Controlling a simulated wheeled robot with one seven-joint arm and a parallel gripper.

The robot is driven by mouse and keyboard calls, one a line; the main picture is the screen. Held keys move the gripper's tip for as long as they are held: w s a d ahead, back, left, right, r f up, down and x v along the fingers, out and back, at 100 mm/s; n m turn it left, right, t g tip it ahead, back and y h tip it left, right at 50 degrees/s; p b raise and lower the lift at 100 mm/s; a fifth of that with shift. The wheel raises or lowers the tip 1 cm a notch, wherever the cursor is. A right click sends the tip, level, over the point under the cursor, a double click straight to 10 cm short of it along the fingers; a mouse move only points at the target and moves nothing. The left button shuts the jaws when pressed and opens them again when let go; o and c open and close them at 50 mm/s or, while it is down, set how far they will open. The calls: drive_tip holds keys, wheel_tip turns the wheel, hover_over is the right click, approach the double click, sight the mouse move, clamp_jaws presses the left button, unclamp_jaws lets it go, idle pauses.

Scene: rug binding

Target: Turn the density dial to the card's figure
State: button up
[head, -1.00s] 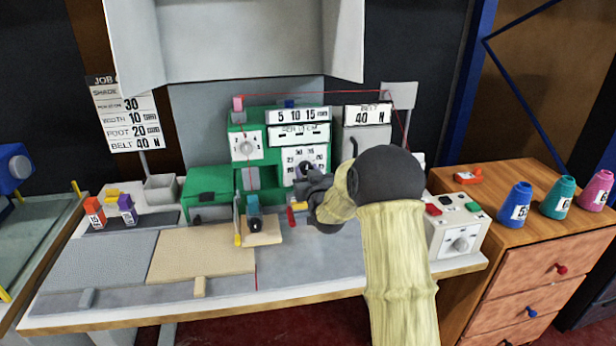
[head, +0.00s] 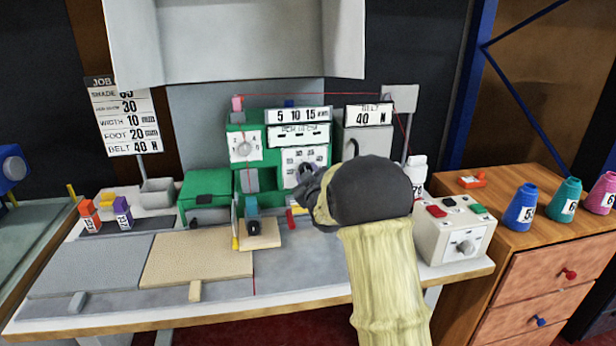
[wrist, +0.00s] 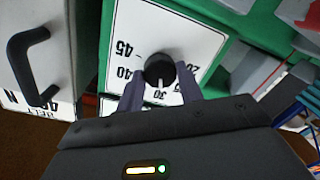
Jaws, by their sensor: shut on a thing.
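The job card (head: 124,118) at the back left shows 30 on its second line, with shade, width, foot and belt lines around it. The density dial is a black round knob (wrist: 159,69) on a white scale plate (wrist: 133,28) with figures including 45, 40, 30 and 20, upside down in the wrist view. Its white pointer mark appears to lie toward 30. My gripper (wrist: 160,88) has its two fingers on either side of the knob, closed on it. In the head view my gripper (head: 308,186) covers the knob on the green machine (head: 252,122).
A grey cover with a black handle (wrist: 28,55) stands beside the dial plate. A presser area with a tan pad (head: 264,236) and a red-tipped lever (head: 291,218) lie below. A control box (head: 440,240) stands to the right. The front mats are clear.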

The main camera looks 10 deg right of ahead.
drive_tip(key=o, duration=1)
drive_tip(key=shift+s, duration=0.15)
drive_tip(key=s, duration=1.7)
drive_tip(key=shift+d+r+b, duration=0.3)
drive_tip(key=shift+d, duration=0.05)
